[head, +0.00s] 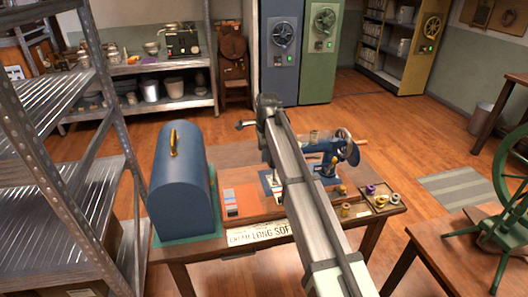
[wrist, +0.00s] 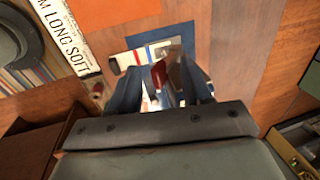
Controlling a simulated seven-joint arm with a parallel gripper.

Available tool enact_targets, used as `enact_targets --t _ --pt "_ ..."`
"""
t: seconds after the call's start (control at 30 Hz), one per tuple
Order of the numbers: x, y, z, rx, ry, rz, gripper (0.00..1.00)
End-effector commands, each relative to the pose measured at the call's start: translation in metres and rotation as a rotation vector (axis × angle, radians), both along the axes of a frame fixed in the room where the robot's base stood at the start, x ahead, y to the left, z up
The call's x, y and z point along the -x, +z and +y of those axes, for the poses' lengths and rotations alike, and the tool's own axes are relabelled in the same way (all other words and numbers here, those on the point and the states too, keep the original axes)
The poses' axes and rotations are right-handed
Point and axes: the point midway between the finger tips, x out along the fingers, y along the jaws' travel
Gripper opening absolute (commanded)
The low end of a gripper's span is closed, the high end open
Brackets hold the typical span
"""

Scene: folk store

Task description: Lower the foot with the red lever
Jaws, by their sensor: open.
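A blue sewing machine (head: 347,153) with a wooden-handled crank stands on the wooden table in the head view, partly hidden behind my arm. In the wrist view my gripper (wrist: 160,88) is open, its two fingers reaching down toward a blue patch with white and red bands (wrist: 165,46). A small red piece (wrist: 158,72), possibly the red lever, shows between the fingers; I cannot tell whether they touch it. The machine's foot cannot be made out.
A blue domed cover (head: 181,185) with a brass handle stands at the table's left. A lettered strip (head: 258,236) lies along the front edge. A tray (head: 381,203) with spools sits at the right. A metal shelf (head: 75,190) stands close on the left.

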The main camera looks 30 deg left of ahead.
Motion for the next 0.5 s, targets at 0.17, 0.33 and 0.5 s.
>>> enact_targets --t 0.17,0.33,0.5 --pt "0.002 0.012 -0.002 -0.001 0.0 -0.001 0.49" --pt "0.003 0.022 -0.003 0.0 0.0 0.0 0.49" --pt "0.005 0.033 -0.005 -0.001 0.0 -0.001 0.49"
